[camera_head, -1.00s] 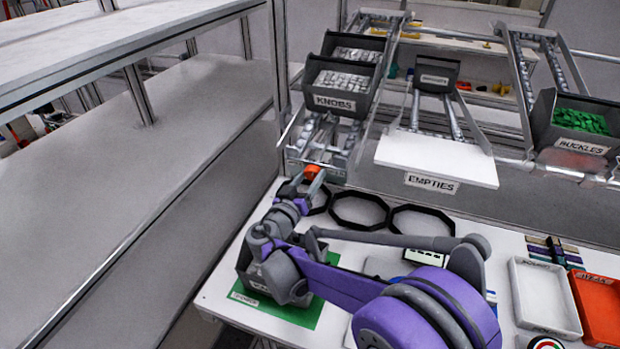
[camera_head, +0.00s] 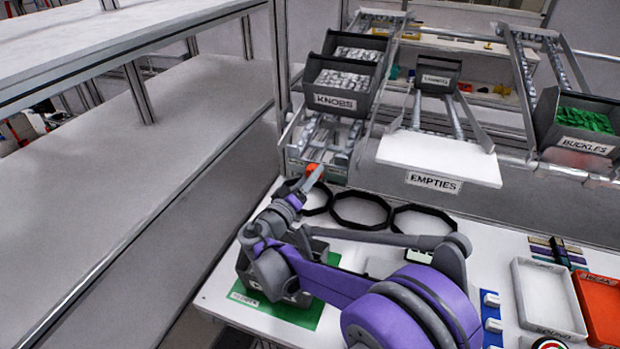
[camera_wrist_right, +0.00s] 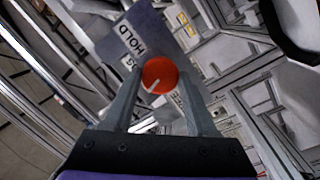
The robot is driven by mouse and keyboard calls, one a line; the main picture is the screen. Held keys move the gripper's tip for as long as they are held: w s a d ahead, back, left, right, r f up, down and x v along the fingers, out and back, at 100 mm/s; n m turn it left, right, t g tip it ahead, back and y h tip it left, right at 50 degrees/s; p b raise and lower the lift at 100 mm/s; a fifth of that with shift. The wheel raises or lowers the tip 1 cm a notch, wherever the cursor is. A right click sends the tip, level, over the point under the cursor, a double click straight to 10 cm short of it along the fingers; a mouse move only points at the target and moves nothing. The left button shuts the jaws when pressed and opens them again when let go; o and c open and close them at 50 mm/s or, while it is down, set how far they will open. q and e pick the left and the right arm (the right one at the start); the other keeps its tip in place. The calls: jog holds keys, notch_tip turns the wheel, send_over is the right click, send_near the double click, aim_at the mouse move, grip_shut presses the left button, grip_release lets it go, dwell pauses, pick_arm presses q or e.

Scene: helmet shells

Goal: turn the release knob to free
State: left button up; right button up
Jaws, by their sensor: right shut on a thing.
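The round orange-red release knob (camera_head: 313,169) is at the lower left end of the rack in the head view. In the right wrist view, the knob (camera_wrist_right: 160,75) sits between the two grey fingers of my right gripper (camera_wrist_right: 161,85), which is shut on it. A white line on the knob's face points to the lower left of that picture. A dark plate (camera_wrist_right: 140,30) behind it carries a white HOLD label (camera_wrist_right: 133,42). Other lettering near the knob is partly hidden and unreadable. My right gripper (camera_head: 312,178) shows small in the head view. My left gripper is not in view.
A KNOBS bin (camera_head: 341,91), a white EMPTIES shelf (camera_head: 440,158) and a BUCKLES bin (camera_head: 580,125) are on the rack. Black rings (camera_head: 361,209) lie on the white table beside my arm. A dark bin (camera_head: 248,270) stands on a green mat under my arm.

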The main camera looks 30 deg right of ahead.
jog(key=shift+f+n+h+b, duration=0.1)
jog(key=shift+n+h+b, duration=0.25)
jog(key=shift+n, duration=0.75)
jog(key=shift+f+n+h+b, duration=0.1)
jog(key=shift+n+h+b, duration=0.25)
jog(key=shift+n, duration=0.75)
jog(key=shift+n+b, duration=0.3)
jog(key=shift+n, duration=0.3)
jog(key=o, duration=1.3)
jog(key=shift+o, duration=0.2)
jog(key=v, duration=1.1)
jog(key=shift+r+b, duration=0.2)
jog(key=shift+b, duration=0.25)
jog(key=shift+w, duration=0.15)
